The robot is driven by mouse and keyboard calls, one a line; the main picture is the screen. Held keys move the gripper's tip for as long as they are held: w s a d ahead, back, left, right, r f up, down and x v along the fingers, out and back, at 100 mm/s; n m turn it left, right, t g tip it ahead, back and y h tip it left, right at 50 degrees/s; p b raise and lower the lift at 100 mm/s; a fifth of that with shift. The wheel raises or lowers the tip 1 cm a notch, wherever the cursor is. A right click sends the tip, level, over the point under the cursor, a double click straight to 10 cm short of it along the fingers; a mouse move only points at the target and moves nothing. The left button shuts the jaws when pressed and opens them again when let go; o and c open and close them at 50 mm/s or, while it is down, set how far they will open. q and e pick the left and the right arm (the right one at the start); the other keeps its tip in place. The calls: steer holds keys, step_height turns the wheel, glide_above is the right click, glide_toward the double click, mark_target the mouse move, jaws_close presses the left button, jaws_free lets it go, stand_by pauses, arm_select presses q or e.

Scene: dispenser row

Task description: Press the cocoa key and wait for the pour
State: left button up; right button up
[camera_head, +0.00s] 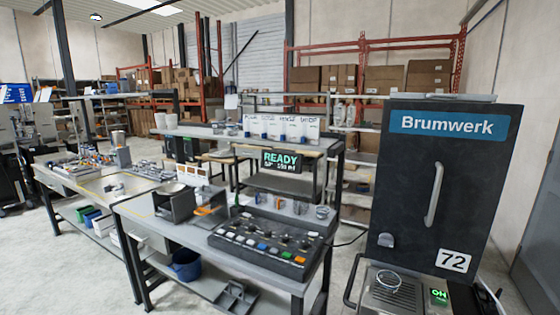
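No key marked cocoa can be read in the head view. A black console (266,241) lies on the near workbench, with rows of knobs and small coloured keys (262,246), among them green, blue and orange; any labels are too small to read. A black display (282,161) behind it reads READY in green, with a smaller line below. At right stands a tall dark Brumwerk cabinet (405,178) with a vertical handle and a 72 plate. Neither of my grippers is in view.
In front of the cabinet, a low metal unit (376,299) carries a round ring-like item (388,282) and a small lit green display (438,297). A metal stand (174,203) sits left of the console. A blue bucket (185,265) is on the lower shelf.

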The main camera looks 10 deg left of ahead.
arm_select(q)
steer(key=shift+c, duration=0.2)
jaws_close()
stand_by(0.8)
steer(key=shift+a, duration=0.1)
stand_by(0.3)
